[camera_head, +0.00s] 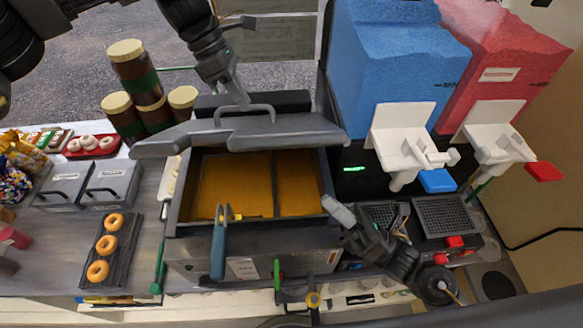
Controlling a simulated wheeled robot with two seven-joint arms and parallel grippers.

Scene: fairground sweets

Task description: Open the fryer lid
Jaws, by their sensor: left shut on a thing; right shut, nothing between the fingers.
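The fryer (250,240) stands in the middle of the counter. Its grey lid (300,128) is raised and tilted at the back, seen nearly edge-on, and the golden oil (235,180) below shows in two sections. My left gripper (238,97) reaches down from the top and is shut on the lid's handle (262,106). The exact finger contact is small and partly hidden. My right gripper (338,208) is shut and empty by the fryer's right front corner. Whether it touches the fryer I cannot tell.
A blue-handled tool (220,240) hangs at the fryer's front. Blue (385,60) and red (520,65) slush machines stand to the right. Stacked jars (135,75) stand behind left. A dark tray of doughnuts (118,255) and grey lidded boxes (65,185) lie left.

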